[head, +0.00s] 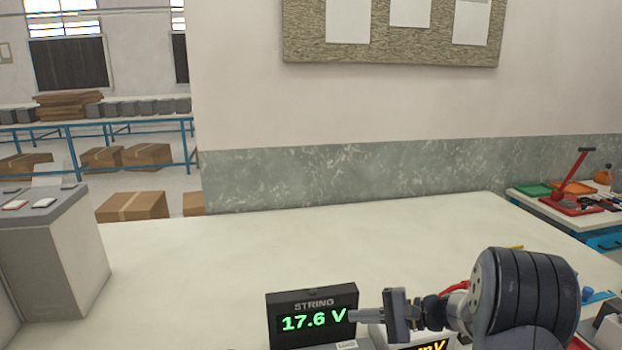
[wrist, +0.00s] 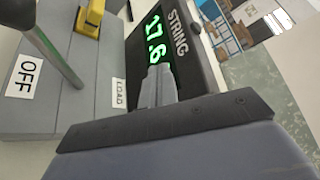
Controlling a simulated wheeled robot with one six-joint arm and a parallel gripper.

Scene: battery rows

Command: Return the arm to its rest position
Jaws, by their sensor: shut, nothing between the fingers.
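My gripper (head: 358,316) is in the head view at the lower middle, its fingers shut and empty, pointing left in front of a black display box. The box (head: 312,292) is labelled STRING and reads 17.6 V in green. In the wrist view my gripper (wrist: 158,72) also shows shut in front of the same display (wrist: 181,36).
A grey panel (wrist: 60,120) with OFF and LOAD labels, a metal rod (wrist: 48,45) and a yellow part (wrist: 90,18) lies close by. A grey cabinet (head: 60,250) stands left. The bench (head: 200,265) is clear behind the display. A side table (head: 590,222) holds tools at right.

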